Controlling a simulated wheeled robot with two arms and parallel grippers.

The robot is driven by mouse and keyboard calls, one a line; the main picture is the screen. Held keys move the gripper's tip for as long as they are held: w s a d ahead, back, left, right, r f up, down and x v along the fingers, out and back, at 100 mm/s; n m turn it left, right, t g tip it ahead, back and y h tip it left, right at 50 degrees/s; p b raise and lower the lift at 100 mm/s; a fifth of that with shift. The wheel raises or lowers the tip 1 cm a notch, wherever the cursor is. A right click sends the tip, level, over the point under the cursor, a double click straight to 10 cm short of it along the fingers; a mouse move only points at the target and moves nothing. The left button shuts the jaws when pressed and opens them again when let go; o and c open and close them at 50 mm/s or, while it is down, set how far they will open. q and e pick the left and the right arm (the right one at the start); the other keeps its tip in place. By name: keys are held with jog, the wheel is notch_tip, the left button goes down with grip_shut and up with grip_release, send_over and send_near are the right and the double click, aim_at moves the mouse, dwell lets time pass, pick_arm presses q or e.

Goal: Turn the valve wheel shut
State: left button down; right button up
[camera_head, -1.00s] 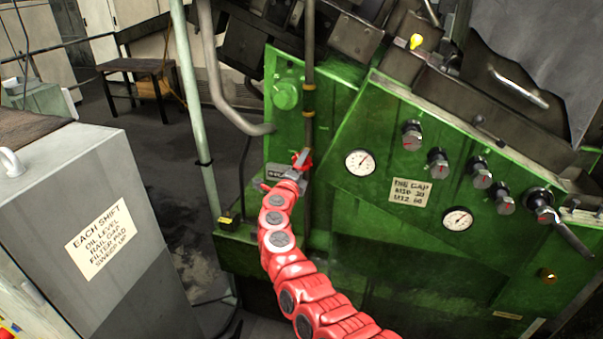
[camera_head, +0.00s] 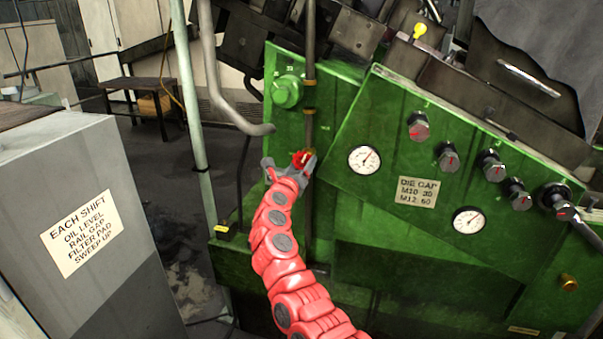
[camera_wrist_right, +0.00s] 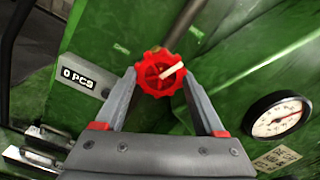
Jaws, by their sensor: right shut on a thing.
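The red valve wheel (camera_head: 302,158) sits on the vertical pipe at the front of the green machine. In the right wrist view the valve wheel (camera_wrist_right: 160,73) shows its lobed rim and a pale bar across its face. My right gripper (camera_head: 291,163) is at the wheel, with one finger on each side of it. In the right wrist view the right gripper (camera_wrist_right: 163,85) is shut on the wheel, its fingertips beside the rim. My left gripper is not in view.
The green machine (camera_head: 400,260) carries a gauge (camera_head: 365,159), several black knobs and a die gap label (camera_head: 417,191). A grey cabinet (camera_head: 110,170) stands at the left. A counter plate (camera_wrist_right: 80,80) is left of the wheel in the wrist view.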

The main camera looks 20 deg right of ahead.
jog(key=shift+f+m+b, duration=0.15)
jog(key=shift+m+b, duration=0.35)
jog(key=shift+m, duration=0.2)
jog(key=o, duration=1.1)
jog(key=shift+s+a, duration=0.35)
jog(key=b+v, duration=0.3)
jog(key=v, duration=1.3)
jog(key=shift+s+a, duration=0.1)
jog(key=shift+s, duration=0.1)
